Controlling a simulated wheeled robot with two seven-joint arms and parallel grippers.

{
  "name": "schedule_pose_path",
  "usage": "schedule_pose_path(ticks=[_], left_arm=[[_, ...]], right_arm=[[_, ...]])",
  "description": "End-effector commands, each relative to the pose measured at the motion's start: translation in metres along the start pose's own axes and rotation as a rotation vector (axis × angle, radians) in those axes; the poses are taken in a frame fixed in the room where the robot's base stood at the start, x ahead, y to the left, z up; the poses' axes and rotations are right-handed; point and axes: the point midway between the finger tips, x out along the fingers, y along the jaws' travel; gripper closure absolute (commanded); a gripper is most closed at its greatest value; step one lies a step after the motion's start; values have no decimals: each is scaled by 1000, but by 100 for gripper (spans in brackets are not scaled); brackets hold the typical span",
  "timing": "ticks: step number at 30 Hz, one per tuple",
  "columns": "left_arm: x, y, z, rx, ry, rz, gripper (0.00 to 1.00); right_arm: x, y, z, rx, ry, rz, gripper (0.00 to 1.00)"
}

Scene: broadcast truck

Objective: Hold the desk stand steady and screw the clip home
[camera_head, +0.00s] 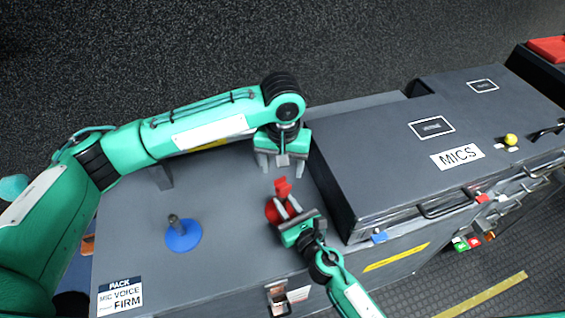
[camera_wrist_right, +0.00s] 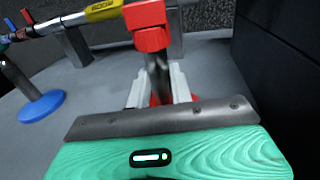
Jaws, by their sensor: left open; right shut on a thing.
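The red desk stand has a round red base (camera_head: 272,211) on the grey case top, partly hidden by my right gripper (camera_head: 287,209). In the right wrist view its metal post (camera_wrist_right: 158,72) stands between the pale fingers of my right gripper (camera_wrist_right: 157,88), which is shut on it. A red clip (camera_head: 282,187) sits at the top of the post; it also shows in the right wrist view (camera_wrist_right: 149,24). Whether its thread is fully seated cannot be told. My left gripper (camera_head: 281,162) is open and empty, just beyond the clip and apart from it in the head view.
A second stand with a blue base (camera_head: 183,236) is to the left. A bar with a yellow label (camera_wrist_right: 104,10) runs behind, partly under my left arm. The raised dark MICS case (camera_head: 385,165) stands close on the right.

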Motion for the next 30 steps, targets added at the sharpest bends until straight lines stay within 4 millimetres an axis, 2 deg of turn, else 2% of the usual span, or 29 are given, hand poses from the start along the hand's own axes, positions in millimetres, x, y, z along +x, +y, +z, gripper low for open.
schedule_pose_path(ticks=[6, 12, 25, 30], left_arm=[[-2, 0, 0, -308, -2, -1, 40], [-2, 0, 0, -464, -2, -1, 40], [-2, 0, 0, -498, -2, -1, 40], [9, -1, 0, -498, -3, -3, 40]], right_arm=[[0, 0, 0, 0, 0, 0, 100], [0, 0, 0, 0, -1, 0, 100], [0, 0, 0, 0, -1, 0, 100], [0, 0, 0, 0, -1, 0, 100]])
